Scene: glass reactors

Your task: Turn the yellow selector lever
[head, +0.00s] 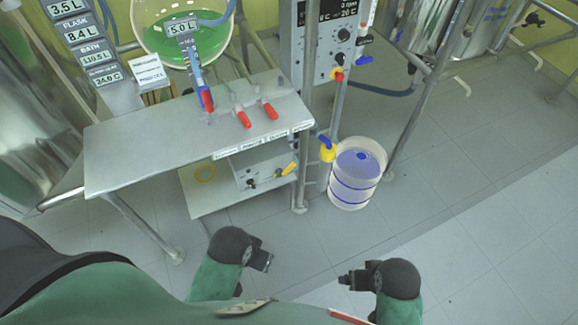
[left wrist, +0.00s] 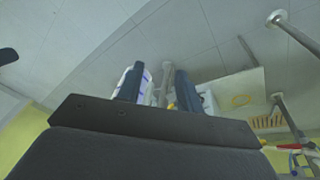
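A yellow lever (head: 289,169) sits on the front of a small white control box (head: 262,170) on the lower shelf under the metal bench. It slants up to the right, with small dark knobs beside it. My left gripper (head: 264,262) is in front of and below the box, apart from it. In the left wrist view its two fingers (left wrist: 158,86) are spread with no object held; the white box (left wrist: 207,100) shows partly behind the right finger. My right gripper (head: 345,279) is further right, apart from everything; its finger gap is too small to make out.
The metal bench (head: 140,150) overhangs the lower shelf (head: 205,203), which bears a yellow ring (head: 205,173). Red-handled valves lie on the bench. A white bucket (head: 352,190) stands right of the shelf, beside a yellow valve with a blue handle (head: 327,148).

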